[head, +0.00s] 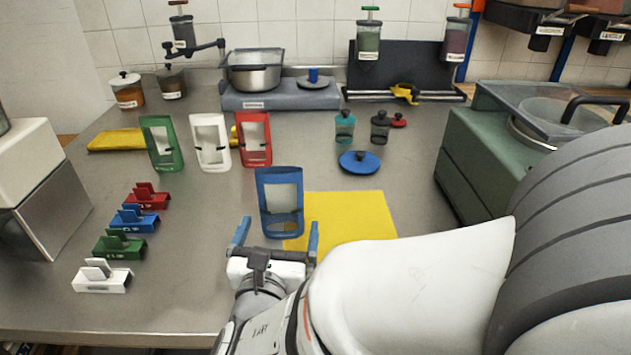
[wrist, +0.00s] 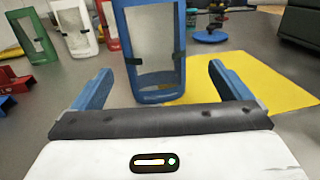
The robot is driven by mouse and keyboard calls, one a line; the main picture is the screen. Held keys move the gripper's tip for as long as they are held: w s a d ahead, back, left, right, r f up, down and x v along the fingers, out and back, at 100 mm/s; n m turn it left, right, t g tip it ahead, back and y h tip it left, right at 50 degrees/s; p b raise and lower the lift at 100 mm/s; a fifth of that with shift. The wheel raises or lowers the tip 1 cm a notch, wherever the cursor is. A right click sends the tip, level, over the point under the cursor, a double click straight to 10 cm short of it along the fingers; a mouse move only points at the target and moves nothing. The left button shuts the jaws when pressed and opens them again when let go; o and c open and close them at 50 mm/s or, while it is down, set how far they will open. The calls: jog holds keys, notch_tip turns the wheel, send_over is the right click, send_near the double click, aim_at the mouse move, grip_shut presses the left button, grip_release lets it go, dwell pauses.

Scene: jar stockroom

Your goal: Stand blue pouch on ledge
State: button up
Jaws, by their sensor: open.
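The blue pouch (head: 279,175) stands upright on the steel counter, at the left edge of a yellow mat. It has a pale window and a blue lower band, and it also shows in the wrist view (wrist: 156,97). My gripper (head: 277,235) is open and empty, close in front of the pouch. In the wrist view its blue fingers (wrist: 161,72) are spread wide, with the pouch ahead between their lines. No contact shows. A grey raised platform (head: 285,102) at the back carries a pot; I cannot tell whether it is the ledge.
Green (head: 148,131), white (head: 199,131) and red (head: 244,131) pouches stand in a row behind left. Several slotted holders, one blue (head: 124,224), line the left. A yellow mat (head: 350,215) lies right. A green scale-like box (head: 465,165) stands farther right. Small jars stand behind.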

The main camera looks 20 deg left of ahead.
aim_at(280, 221)
jog(key=w, duration=0.1)
jog(key=w+a+f+b, duration=0.1)
jog(key=w, duration=0.3)
jog(key=shift+w+a+f, duration=0.15)
jog(key=shift+a, duration=0.1)
jog(key=shift+w+a, duration=0.1)
jog(key=shift+w, duration=0.4)
jog(key=shift+c, duration=0.5)
jog(key=c, duration=1)
